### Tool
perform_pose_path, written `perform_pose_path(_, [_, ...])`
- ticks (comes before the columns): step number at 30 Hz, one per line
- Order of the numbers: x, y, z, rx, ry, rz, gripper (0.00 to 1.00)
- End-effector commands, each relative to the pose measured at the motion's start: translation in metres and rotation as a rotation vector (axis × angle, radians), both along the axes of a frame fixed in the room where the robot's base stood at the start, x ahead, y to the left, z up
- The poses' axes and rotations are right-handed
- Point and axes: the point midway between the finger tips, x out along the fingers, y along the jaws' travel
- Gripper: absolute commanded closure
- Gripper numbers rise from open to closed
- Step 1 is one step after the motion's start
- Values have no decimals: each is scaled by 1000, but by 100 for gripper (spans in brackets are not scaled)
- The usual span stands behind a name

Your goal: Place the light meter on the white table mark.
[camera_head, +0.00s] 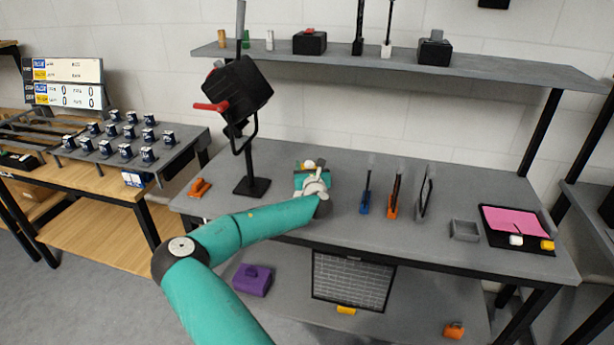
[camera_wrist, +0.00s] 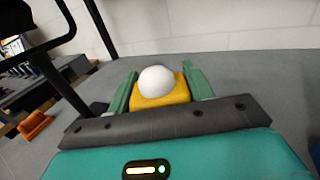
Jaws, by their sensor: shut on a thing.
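The light meter (camera_wrist: 162,94) is a yellow block with a white dome on top. In the wrist view it sits between the two green fingers of my gripper (camera_wrist: 160,88), which is shut on it. In the head view my gripper (camera_head: 311,172) is over the middle of the grey table (camera_head: 345,228), right of the black lamp stand. The light meter's white dome (camera_head: 309,163) shows small there, at the far side of the gripper. I cannot tell whether it touches the table. I cannot make out a white table mark in either view.
A black lamp (camera_head: 238,92) on a stand is left of my gripper. Blue (camera_head: 365,198) and orange (camera_head: 393,206) upright tools stand to the right, then a grey tray (camera_head: 464,231) and a black tray with pink paper (camera_head: 514,222). An orange clamp (camera_head: 199,187) lies at the left.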

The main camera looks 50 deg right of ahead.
Motion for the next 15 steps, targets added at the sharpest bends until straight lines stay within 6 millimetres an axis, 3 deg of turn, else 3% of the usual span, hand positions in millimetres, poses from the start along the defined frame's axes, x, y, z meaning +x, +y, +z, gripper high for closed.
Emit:
perform_pose_path(5, [8, -4, -11, -1, 1, 0, 75])
perform_pose_path(11, [10, -5, -40, 0, 1, -1, 75])
perform_pose_path(15, [10, -5, -44, -1, -1, -1, 75])
